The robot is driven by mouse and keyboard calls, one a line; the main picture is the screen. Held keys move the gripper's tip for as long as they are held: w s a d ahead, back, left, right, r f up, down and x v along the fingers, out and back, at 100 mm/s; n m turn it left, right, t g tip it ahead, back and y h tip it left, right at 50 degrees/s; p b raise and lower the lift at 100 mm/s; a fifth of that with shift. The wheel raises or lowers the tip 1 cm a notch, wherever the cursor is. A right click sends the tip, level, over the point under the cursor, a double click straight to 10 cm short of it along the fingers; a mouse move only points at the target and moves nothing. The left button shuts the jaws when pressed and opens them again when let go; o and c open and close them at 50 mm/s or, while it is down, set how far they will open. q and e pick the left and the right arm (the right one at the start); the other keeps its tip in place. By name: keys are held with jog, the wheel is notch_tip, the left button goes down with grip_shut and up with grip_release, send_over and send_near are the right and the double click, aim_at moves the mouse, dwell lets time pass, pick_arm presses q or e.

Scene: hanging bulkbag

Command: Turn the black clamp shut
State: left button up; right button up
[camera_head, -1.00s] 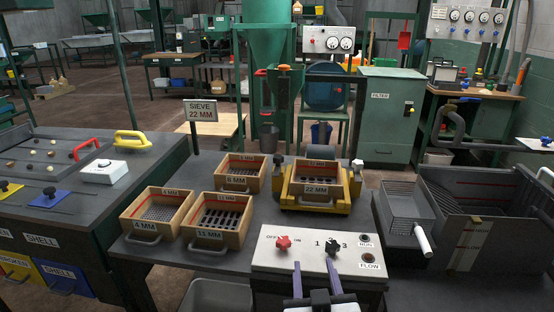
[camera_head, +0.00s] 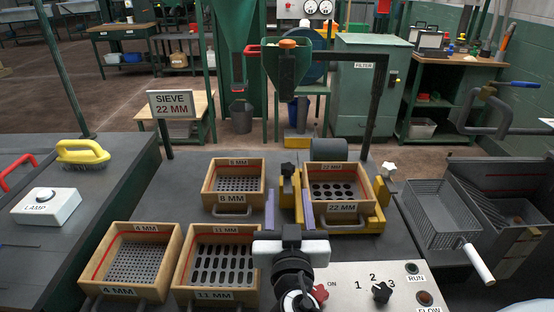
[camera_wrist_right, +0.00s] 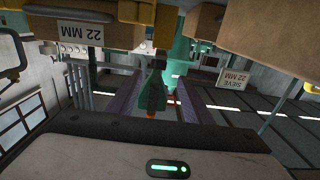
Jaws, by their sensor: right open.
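The black clamp (camera_head: 288,169) is a dark star-shaped knob at the left side of the yellow cradle (camera_head: 374,220), beside the 22 MM sieve box (camera_head: 352,192). My right gripper (camera_head: 289,208) is open and empty, with its two purple fingers pointing forward in front of the clamp. The fingers appear apart from the clamp, but the exact gap is hard to judge. In the right wrist view the picture is upside down; the open fingers (camera_wrist_right: 157,98) have nothing between them that they grip, and I cannot make out the clamp there. My left gripper is out of view.
A white clamp knob (camera_head: 388,167) is on the cradle's right side. A control panel (camera_head: 345,273) is in front, a wire basket (camera_head: 440,208) at right.

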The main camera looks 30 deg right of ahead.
aim_at(288, 173)
jog(key=p+x, duration=0.2)
jog(key=x, duration=0.9)
jog(key=shift+w+d+r, duration=0.1)
jog(key=shift+w+d, duration=0.1)
jog(key=shift+d, duration=0.1)
